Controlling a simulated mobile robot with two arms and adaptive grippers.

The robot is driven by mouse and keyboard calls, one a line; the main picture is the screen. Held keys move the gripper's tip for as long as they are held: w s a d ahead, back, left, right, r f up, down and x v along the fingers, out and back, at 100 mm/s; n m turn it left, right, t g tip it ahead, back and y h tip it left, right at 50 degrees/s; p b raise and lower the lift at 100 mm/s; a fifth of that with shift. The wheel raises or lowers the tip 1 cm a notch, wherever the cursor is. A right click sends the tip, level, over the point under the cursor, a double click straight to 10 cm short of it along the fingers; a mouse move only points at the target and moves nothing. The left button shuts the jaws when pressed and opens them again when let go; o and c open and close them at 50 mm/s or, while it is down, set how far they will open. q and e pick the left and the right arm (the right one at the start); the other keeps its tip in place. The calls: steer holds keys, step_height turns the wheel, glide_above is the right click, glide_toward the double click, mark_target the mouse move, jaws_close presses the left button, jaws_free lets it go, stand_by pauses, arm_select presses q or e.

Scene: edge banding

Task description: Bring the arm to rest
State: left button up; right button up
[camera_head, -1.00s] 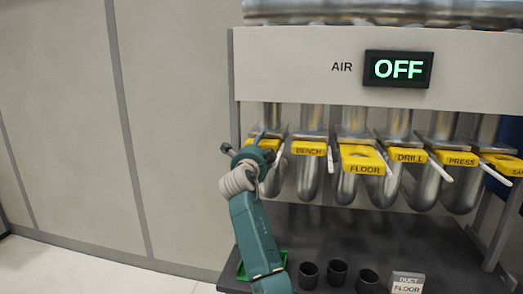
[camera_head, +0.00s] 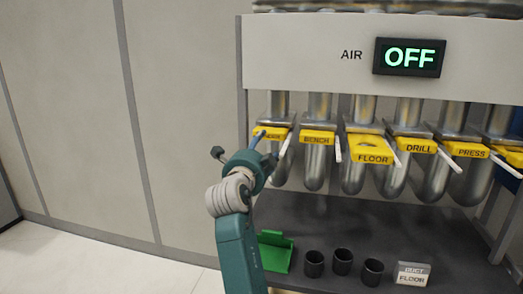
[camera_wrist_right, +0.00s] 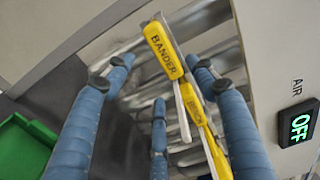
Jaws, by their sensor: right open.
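My right gripper (camera_head: 260,155) is in front of the leftmost yellow gate, labelled BANDER, and partly covers it in the head view (camera_head: 270,133). In the right wrist view the gripper (camera_wrist_right: 158,75) is open, its blue fingers spread and nothing held between them. The BANDER gate (camera_wrist_right: 164,50) shows beyond and between the fingers; I see no grip on it. My teal right arm comes up from below. My left gripper is not in view.
More yellow gates, BENCH (camera_head: 318,137), FLOOR (camera_head: 371,150), DRILL (camera_head: 415,146) and PRESS (camera_head: 466,150), stand to the right on metal ducts. An AIR display (camera_head: 409,57) reads OFF. Below are a green tray (camera_head: 274,252), black cups (camera_head: 343,262) and a DUCT FLOOR sign (camera_head: 412,274).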

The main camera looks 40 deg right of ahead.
stand_by(0.3)
steer(key=s+a+f+n+g+y, duration=0.1)
steer(key=s+a+f+n+y, duration=0.25)
steer(key=f, duration=0.55)
steer(key=s+a+f+n+y, duration=0.15)
steer(key=s+f+n, duration=0.35)
steer(key=f, duration=0.5)
steer(key=s+a+f+n+g+y, duration=0.1)
steer(key=s+a+f+n+y, duration=0.2)
steer(key=f+n, duration=0.45)
steer(key=s+a+f+n+g+y, duration=0.2)
steer(key=s+a+f+n, duration=0.35)
steer(key=s, duration=0.35)
steer(key=s+a+f+n+g+y, duration=0.2)
steer(key=s+a+f+n, duration=0.3)
steer(key=s, duration=0.5)
steer(key=s+a+f+n+g+y, duration=0.2)
steer(key=s+a+f+n, duration=0.2)
steer(key=s+a+f, duration=0.4)
steer(key=s+d+f+g, duration=0.1)
steer(key=s+f, duration=0.1)
steer(key=f, duration=1.1)
steer(key=s+d+f, duration=0.1)
steer(key=f, duration=1.2)
steer(key=s+d+f+g, duration=0.1)
steer(key=s+d+f, duration=0.1)
steer(key=s+f, duration=1.3)
steer(key=shift+s+d+f+g, duration=0.15)
steer(key=shift+s+d+g, duration=0.15)
steer(key=shift+s, duration=0.75)
